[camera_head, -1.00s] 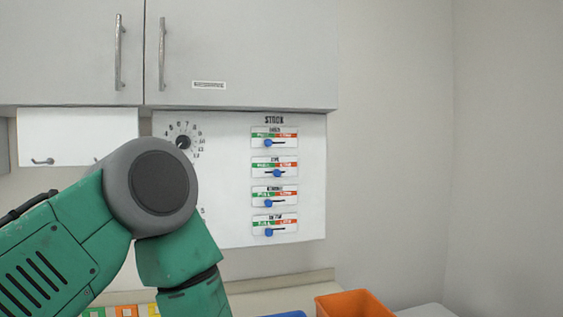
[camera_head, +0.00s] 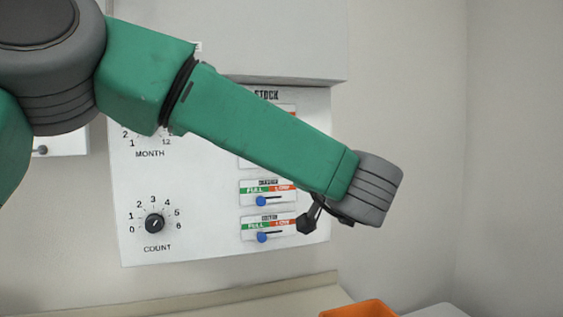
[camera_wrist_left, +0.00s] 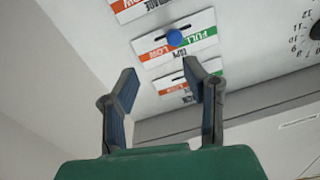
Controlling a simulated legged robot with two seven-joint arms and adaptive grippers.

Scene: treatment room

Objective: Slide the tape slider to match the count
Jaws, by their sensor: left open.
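The tape slider (camera_wrist_left: 174,37) has a blue knob on a white plate with a green FULL part and a red LOW part. Its knob stands near the middle, where the colours meet. In the head view my arm hides this row. The COUNT dial (camera_head: 154,223), a black knob with numbers 0 to 6, is at the panel's lower left; its pointer is too small to read surely. My left gripper (camera_wrist_left: 161,75) is open and empty, its fingertips apart in front of the panel, below the tape knob in the wrist view. In the head view one dark finger (camera_head: 306,224) shows.
The bandage slider (camera_head: 261,201) and the bottom slider (camera_head: 262,238) show below my forearm, knobs towards FULL. The MONTH dial is mostly hidden. A cupboard (camera_head: 290,40) overhangs the panel. An orange bin (camera_head: 360,309) stands low at the right.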

